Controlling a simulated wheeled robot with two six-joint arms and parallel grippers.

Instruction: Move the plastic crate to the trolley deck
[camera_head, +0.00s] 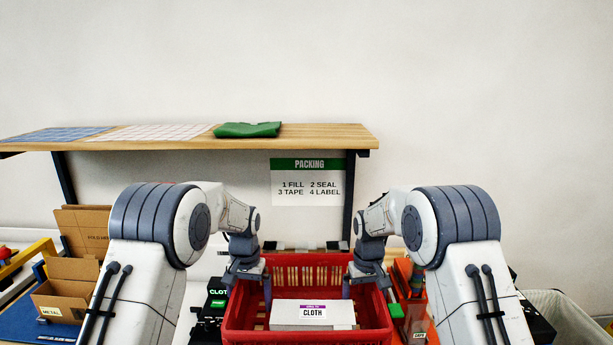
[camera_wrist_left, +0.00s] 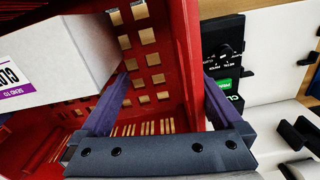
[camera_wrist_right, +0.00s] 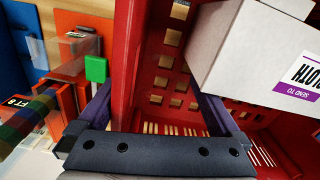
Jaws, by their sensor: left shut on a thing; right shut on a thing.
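The red plastic crate (camera_head: 376,318) is in the middle of the head view, with a white box (camera_head: 290,312) labelled CLOTH lying inside it. My left gripper (camera_head: 252,285) is shut on the crate's left wall; in the left wrist view its fingers (camera_wrist_left: 160,105) straddle the red wall (camera_wrist_left: 180,60). My right gripper (camera_head: 366,286) is shut on the right wall; in the right wrist view its fingers (camera_wrist_right: 155,115) straddle the wall (camera_wrist_right: 128,60). The white box also shows in both wrist views. The crate's underside is hidden. I cannot make out a trolley deck.
A wooden shelf (camera_head: 190,138) with a green cloth (camera_head: 248,129) stands behind. Open cardboard boxes (camera_head: 70,288) are at the left. Black labelled items (camera_head: 217,293) lie left of the crate, orange items (camera_head: 404,270) right of it. A pale bin (camera_head: 570,315) stands at far right.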

